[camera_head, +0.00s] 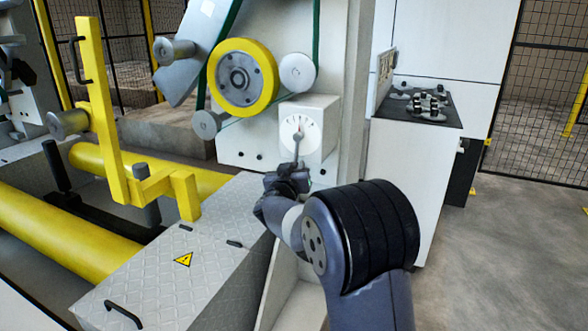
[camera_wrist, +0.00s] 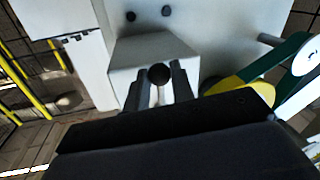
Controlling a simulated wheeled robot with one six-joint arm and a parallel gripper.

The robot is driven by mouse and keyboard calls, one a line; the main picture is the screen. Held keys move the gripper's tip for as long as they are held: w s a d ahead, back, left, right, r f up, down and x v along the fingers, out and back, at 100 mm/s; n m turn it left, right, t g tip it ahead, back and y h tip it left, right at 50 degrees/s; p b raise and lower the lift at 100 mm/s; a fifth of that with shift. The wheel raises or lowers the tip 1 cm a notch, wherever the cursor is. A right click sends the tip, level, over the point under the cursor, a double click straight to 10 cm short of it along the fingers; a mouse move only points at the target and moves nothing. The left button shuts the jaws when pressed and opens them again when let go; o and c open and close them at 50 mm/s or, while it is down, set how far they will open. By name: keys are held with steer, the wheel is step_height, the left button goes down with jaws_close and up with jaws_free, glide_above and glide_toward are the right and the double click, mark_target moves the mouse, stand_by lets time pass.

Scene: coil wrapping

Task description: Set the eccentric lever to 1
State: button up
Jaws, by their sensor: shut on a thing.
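The eccentric lever (camera_head: 297,143) is a thin grey rod on a white dial plate with dark marks, on the front of a pale box (camera_head: 322,108). The rod hangs down from the dial's middle toward my gripper (camera_head: 287,181). In the wrist view, my gripper (camera_wrist: 160,88) has its two dark fingers on either side of the lever's round dark knob (camera_wrist: 159,74), shut on it. The pale box (camera_wrist: 140,50) stands right behind the knob. The numbers on the dial are too small to read, and my fingers partly hide the lever's lower end.
Above the box are a yellow-rimmed wheel (camera_head: 243,77), grey rollers and a green belt (camera_head: 316,30). A yellow upright frame (camera_head: 98,100) and a checker-plate cover (camera_head: 165,265) lie to the left. A white cabinet (camera_head: 410,170) stands to the right, with open floor (camera_head: 510,240) beyond it.

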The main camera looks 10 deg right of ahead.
steer(key=shift+r+p, duration=0.1)
steer(key=shift+p, duration=0.25)
jaws_close()
steer(key=shift+s+d+r+n+p, duration=0.25)
steer(key=shift+n+p, duration=0.15)
steer(key=shift+p, duration=0.7)
steer(key=n+p, duration=0.1)
steer(key=p, duration=0.2)
steer(key=s+d+n+p, duration=0.1)
steer(key=p, duration=0.3)
steer(key=shift+d+r+n+g, duration=0.15)
steer(key=shift+d+n+g, duration=0.15)
steer(key=shift+g, duration=0.1)
steer(key=shift+s+d+n+p, duration=0.1)
steer(key=shift+d+n+p, duration=0.1)
steer(key=shift+n+p, duration=0.4)
steer(key=shift+f, duration=0.2)
steer(key=o, duration=1)
jaws_free()
